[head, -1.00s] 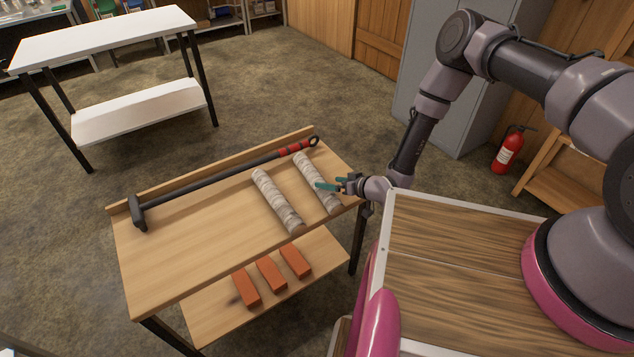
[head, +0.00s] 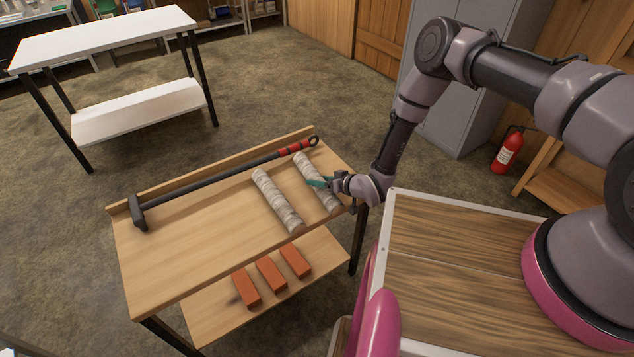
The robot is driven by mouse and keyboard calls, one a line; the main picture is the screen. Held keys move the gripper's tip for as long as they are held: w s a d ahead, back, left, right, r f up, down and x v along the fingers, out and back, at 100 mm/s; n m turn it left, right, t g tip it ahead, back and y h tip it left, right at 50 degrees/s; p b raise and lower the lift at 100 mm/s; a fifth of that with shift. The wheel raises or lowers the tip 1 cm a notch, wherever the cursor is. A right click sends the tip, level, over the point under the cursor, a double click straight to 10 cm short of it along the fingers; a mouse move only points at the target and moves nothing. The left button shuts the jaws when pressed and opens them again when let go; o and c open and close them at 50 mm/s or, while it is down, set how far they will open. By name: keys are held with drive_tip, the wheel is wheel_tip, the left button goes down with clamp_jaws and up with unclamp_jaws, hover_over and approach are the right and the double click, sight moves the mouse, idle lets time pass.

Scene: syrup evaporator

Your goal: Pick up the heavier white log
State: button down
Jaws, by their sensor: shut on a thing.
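Two pale, birch-like logs lie side by side on the wooden table (head: 190,262). The right log (head: 304,165) has my gripper (head: 322,183) at its middle, with teal fingers shut on it. The fingers come from the right side and partly cover the log. The log appears to rest on the tabletop. The left log (head: 277,200) lies free, a short gap to the left. I cannot tell by sight which log is heavier.
A long black tool with red bands (head: 215,178) lies along the table's raised back edge. Several orange bricks (head: 271,273) sit on the lower shelf. A white table (head: 105,38) stands back left. A fire extinguisher (head: 508,150) stands at right. The tabletop's left front is clear.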

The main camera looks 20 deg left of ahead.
sight(321, 178)
wheel_tip(321, 178, up, 10)
drive_tip(key=shift+r, duration=0.1)
idle(0.6)
idle(0.4)
